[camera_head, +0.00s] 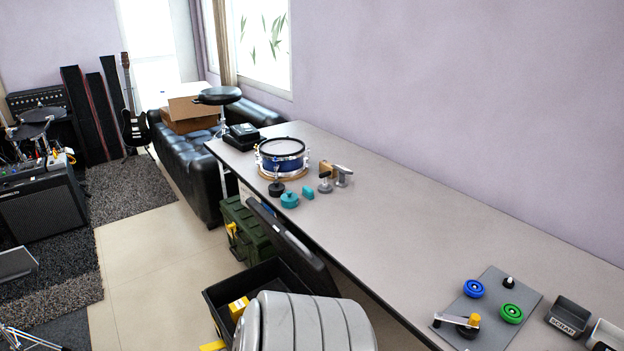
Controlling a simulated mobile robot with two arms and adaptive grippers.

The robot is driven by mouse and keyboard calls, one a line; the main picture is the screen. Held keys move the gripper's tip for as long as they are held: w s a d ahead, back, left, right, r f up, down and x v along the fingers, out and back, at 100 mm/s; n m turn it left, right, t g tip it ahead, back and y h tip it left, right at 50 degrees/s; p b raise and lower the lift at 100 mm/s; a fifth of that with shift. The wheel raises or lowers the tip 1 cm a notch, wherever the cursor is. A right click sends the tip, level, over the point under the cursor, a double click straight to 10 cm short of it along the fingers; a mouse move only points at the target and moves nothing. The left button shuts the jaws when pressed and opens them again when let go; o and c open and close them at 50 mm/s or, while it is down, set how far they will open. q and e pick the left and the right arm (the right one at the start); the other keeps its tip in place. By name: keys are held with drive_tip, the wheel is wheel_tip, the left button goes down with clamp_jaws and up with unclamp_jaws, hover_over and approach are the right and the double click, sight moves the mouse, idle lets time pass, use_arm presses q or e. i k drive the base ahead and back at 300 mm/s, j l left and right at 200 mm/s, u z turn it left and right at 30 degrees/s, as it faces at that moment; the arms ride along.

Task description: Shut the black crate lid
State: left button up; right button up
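The black crate (220,290) is on the floor side of the long table, low in the middle of the head view. Its lid (292,245) is open and tilted up on the crate's right side, close to the table's edge. I cannot tell whether the lid touches the table. A yellow block (238,308) shows inside the crate. A grey ribbed shape in front hides the crate's near right part. Neither of my grippers is in view.
A green case (247,232) stands just behind the crate. The grey table (420,220) runs along the right, with a blue drum (282,157) at its far end and a board with knobs (488,308) at its near end. Floor left of the crate is clear.

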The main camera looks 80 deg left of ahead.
sight(309, 266)
drive_tip(key=u, duration=2.9)
drive_tip(key=i+j, duration=0.2)
drive_tip(key=i, duration=0.2)
